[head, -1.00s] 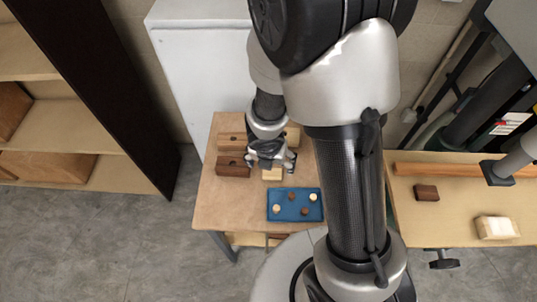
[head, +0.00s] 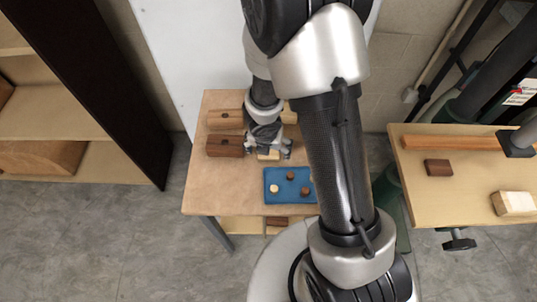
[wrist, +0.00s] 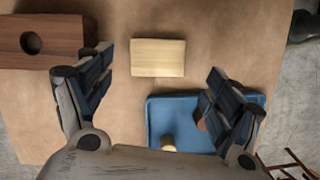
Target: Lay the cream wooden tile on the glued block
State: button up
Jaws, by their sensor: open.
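The cream wooden tile (wrist: 158,57) lies flat and alone on the wooden table, just beyond the blue tray in the wrist view. In the head view a small part of it (head: 268,156) shows below my gripper (head: 267,150). My gripper (wrist: 160,66) is open and empty, with its fingers to the left and right of the tile in the wrist view. Its height above the tile is hard to tell. A pale-topped block (head: 514,203) sits on the right bench and may be the glued block; I cannot make out glue on it.
The blue tray (head: 278,197) holds small round pieces. Brown blocks with holes (head: 224,147) stand left of my gripper. The right bench (head: 462,226) also carries a dark brown block (head: 438,167) and a long wooden strip (head: 455,142).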

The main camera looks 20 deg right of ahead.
jog(key=b+x, duration=0.2)
jog(key=x, duration=0.2)
jog(key=shift+w+a, duration=0.1)
jog(key=shift+a, duration=0.1)
jog(key=shift+c, duration=0.3)
jog(key=c, duration=1)
jog(key=shift+r, duration=0.1)
